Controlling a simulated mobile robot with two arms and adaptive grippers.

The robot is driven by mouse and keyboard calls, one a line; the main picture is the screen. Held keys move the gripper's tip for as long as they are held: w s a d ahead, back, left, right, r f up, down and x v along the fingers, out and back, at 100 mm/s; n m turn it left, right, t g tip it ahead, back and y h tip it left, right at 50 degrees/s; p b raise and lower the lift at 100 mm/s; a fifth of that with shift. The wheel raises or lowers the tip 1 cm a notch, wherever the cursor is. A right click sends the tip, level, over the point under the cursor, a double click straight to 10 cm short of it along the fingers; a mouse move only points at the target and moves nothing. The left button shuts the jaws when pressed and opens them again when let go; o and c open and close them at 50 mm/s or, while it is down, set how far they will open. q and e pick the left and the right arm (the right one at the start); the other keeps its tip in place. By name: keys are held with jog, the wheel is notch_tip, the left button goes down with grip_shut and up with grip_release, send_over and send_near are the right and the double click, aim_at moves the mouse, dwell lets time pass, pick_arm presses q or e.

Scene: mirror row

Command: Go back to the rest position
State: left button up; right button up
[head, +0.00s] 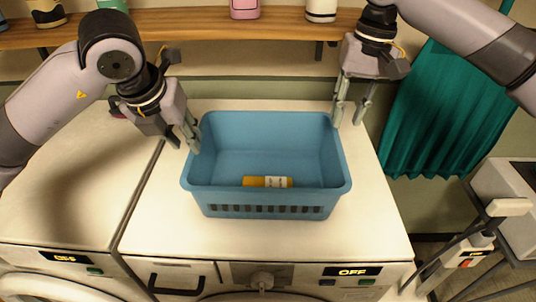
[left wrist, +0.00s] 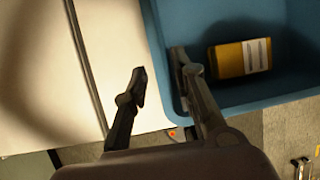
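A blue basket (head: 266,205) stands on the white washing machine top in the head view. Its corner and left wall also show in the left wrist view (left wrist: 153,30). A yellow item with a white label (head: 255,181) lies on its floor and shows in the left wrist view (left wrist: 229,61). My left gripper (head: 183,143) is at the basket's left rim with its fingers apart. In the left wrist view one finger is outside the wall and the other is over the inside. My right gripper (head: 348,112) is at the far right corner, fingers apart and empty.
A wooden shelf (head: 180,25) with several canisters runs above and behind the machines. A teal curtain (head: 430,110) hangs at the right. A second white machine (head: 70,200) stands at the left. The machine top in front of the basket is clear.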

jog(key=shift+r, duration=0.25)
